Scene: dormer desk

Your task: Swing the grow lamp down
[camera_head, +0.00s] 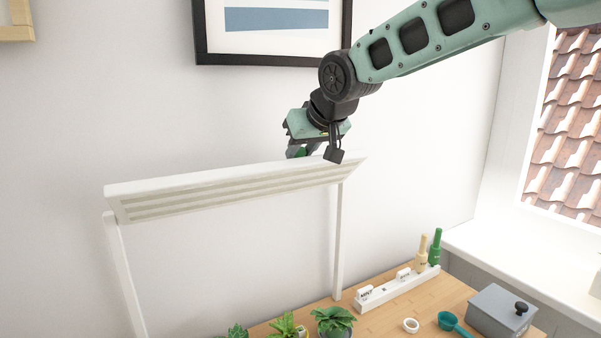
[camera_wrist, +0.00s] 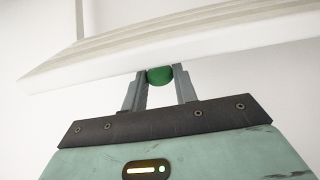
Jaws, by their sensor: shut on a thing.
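The grow lamp (camera_head: 240,191) is a long white bar with pale strips on its underside, raised and tilted on two white posts above the desk. It also crosses the top of the wrist view (camera_wrist: 200,40). My gripper (camera_head: 300,152) is at the lamp's upper back edge, right of its middle. In the wrist view my gripper (camera_wrist: 160,76) is shut on a green knob (camera_wrist: 159,75) beside the lamp's edge. The lamp bar partly hides the fingers in the head view.
Potted plants (camera_head: 334,321) stand on the wooden desk (camera_head: 395,318) below the lamp. A white rack (camera_head: 398,289) with green and cream bottles, a white ring (camera_head: 411,325), a green scoop (camera_head: 452,322) and a grey box (camera_head: 502,311) are at right. A framed picture (camera_head: 273,59) hangs behind.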

